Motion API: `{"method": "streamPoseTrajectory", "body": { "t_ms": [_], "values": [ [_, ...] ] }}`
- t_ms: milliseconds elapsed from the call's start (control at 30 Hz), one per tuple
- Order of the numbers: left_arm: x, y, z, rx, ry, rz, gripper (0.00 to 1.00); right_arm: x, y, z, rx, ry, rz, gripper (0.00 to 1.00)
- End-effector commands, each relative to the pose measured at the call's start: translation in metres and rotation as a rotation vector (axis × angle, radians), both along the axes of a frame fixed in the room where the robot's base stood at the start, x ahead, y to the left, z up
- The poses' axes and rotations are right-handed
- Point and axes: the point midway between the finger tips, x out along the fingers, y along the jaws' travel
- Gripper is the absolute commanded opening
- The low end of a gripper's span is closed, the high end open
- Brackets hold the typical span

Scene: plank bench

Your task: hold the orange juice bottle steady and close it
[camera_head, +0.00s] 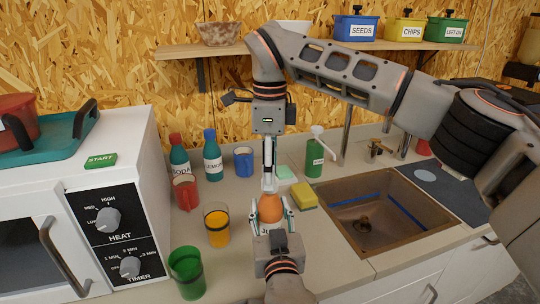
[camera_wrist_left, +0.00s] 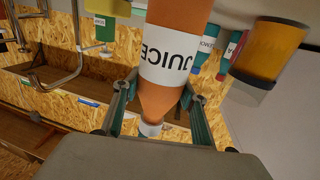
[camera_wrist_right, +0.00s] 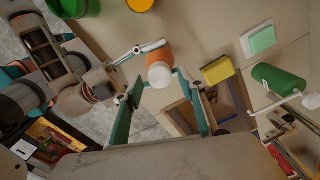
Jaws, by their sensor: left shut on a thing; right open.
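The orange juice bottle (camera_head: 270,208) stands upright at the counter's front, left of the sink. My left gripper (camera_head: 271,230) is shut around its body from the front; the left wrist view shows the bottle (camera_wrist_left: 165,100) with its JUICE label between the fingers. A white cap (camera_wrist_right: 160,76) shows at its top in the right wrist view; I cannot tell how tightly it sits. My right gripper (camera_wrist_right: 157,92) is open and points down from above, its fingers to either side of the cap in that view.
A glass of orange juice (camera_head: 217,226) and a green cup (camera_head: 187,270) stand left of the bottle. A red mug (camera_head: 186,192) is behind them. A yellow sponge (camera_head: 304,196), green soap bottle (camera_head: 315,157) and sink (camera_head: 375,205) lie to the right.

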Motion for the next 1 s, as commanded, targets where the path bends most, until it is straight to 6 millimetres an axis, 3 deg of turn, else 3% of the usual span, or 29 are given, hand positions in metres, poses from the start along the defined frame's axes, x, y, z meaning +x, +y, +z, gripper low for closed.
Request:
{"method": "streamPoseTrajectory", "body": {
  "t_ms": [167, 467, 633, 867, 1000],
  "values": [
    [0.0, -0.0001, 0.0004, -0.001, 0.0, 0.0, 0.0, 0.0, -0.0001, -0.012, 0.001, 0.0, 0.0, 0.4],
    [0.0, -0.0001, 0.0003, 0.0, 0.0, 0.0, 0.0, 0.0002, -0.0001, -0.0133, 0.0, -0.001, -0.001, 0.4],
    [0.0, -0.0001, 0.0003, 0.0, 0.0, 0.0, 0.0, 0.0001, -0.0001, -0.0132, 0.0, -0.001, -0.001, 0.01],
    [-0.0001, -0.0002, 0.0003, -0.001, 0.0, 0.0, 0.0, 0.0001, 0.0, -0.0131, 0.0, -0.001, -0.011, 0.0],
    [-0.0001, -0.0002, 0.0003, 0.0, 0.0, 0.0, 0.0, 0.0001, 0.0, -0.0127, 0.0, -0.002, -0.126, 0.0]
  ]
}}
